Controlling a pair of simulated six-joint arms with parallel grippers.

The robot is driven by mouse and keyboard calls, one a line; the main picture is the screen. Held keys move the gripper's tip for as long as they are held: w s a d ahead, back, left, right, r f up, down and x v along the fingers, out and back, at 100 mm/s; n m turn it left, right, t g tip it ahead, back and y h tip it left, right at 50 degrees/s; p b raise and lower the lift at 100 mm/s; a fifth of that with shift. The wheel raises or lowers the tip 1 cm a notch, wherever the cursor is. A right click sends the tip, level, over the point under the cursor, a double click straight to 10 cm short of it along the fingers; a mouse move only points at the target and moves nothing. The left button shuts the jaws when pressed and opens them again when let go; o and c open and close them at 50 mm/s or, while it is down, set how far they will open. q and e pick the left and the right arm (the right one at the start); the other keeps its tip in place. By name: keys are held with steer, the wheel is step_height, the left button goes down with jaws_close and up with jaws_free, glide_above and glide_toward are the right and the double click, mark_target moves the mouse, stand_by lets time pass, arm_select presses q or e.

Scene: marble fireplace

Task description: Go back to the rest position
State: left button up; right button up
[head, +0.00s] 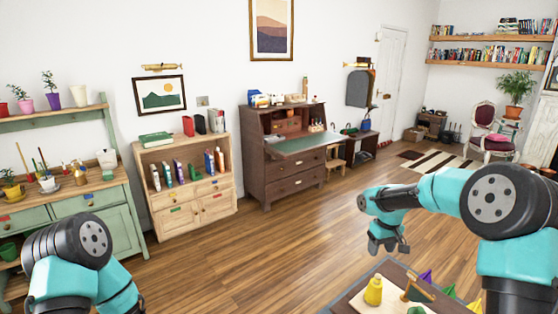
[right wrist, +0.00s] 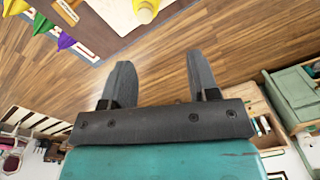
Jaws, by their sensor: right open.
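My right gripper (head: 389,248) hangs pointing down over the floor, just beyond the small table in the head view. It also shows in the right wrist view (right wrist: 160,64), with its two fingers wide apart and nothing between them. My left arm (head: 75,262) is at the lower left of the head view. Its gripper is outside the picture.
A small table (head: 345,300) at the bottom right holds a yellow bottle-like object (head: 374,291) on a pale board (head: 398,308), with purple, green and yellow pointed pieces beside it. A bookcase (head: 157,215) and a desk (head: 262,181) stand along the wall. The wooden floor (head: 260,255) between is clear.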

steer(key=s+a+f+y, duration=0.1)
steer(key=s+a+f, duration=0.2)
steer(key=f, duration=0.4)
steer(key=s+a+f+m+y, duration=0.1)
steer(key=s+a+f, duration=0.2)
steer(key=f, duration=0.3)
steer(key=s+a+f+y, duration=0.1)
steer(key=s+a+f, duration=0.3)
steer(key=f, duration=0.3)
steer(key=s+a+f+m, duration=0.1)
steer(key=s+f, duration=0.3)
steer(key=s, duration=0.5)
steer(key=s+a+f+m, duration=0.2)
steer(key=s+a+f, duration=0.2)
steer(key=s, duration=0.5)
steer(key=shift+f+t, duration=0.4)
steer(key=shift+f, duration=0.4)
steer(key=shift+d, duration=0.1)
